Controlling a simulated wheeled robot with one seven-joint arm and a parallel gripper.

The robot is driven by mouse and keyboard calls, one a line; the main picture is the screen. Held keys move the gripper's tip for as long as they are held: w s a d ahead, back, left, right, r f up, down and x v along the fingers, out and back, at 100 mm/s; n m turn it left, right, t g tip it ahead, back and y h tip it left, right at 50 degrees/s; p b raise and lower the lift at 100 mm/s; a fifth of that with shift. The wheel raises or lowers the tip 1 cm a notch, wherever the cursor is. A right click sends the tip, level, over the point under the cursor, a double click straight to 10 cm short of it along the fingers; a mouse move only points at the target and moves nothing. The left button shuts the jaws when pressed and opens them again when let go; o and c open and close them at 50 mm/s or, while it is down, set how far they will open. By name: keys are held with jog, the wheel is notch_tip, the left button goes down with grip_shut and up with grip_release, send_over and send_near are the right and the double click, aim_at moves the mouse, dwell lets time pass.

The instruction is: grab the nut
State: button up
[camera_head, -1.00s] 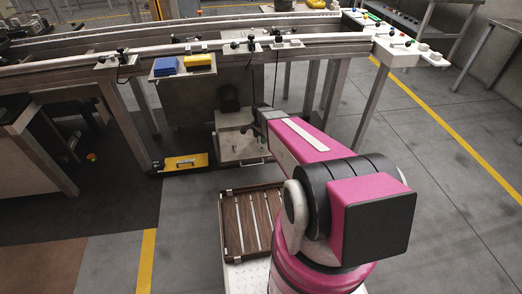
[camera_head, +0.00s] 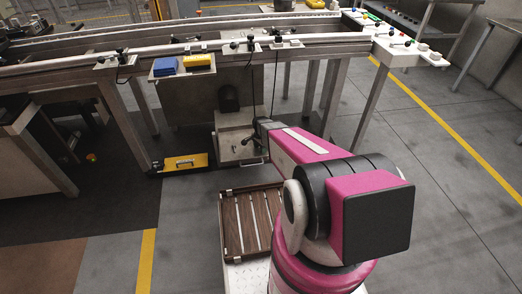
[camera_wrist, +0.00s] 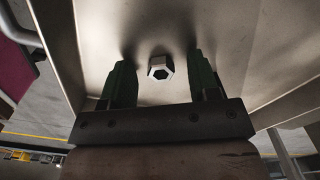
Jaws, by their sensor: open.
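The nut (camera_wrist: 161,67) is a light metal hexagon with a dark hole, in the middle of the wrist view. It is on a pale metal surface (camera_wrist: 240,35). My gripper (camera_wrist: 161,75) is open. Its two dark green fingers stand to the left and right of the nut in the picture, with a gap on each side. I cannot tell how far the nut is from the fingertips in depth. In the head view the nut is not visible, and my arm hides most of the gripper.
A grey box (camera_head: 236,136) stands under the long conveyor table (camera_head: 330,42). A blue box (camera_head: 165,66) and a yellow box (camera_head: 199,61) sit on a shelf. A slatted brown tray (camera_head: 232,226) lies near my base.

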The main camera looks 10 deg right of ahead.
jog(key=c, duration=1)
jog(key=shift+r, duration=0.15)
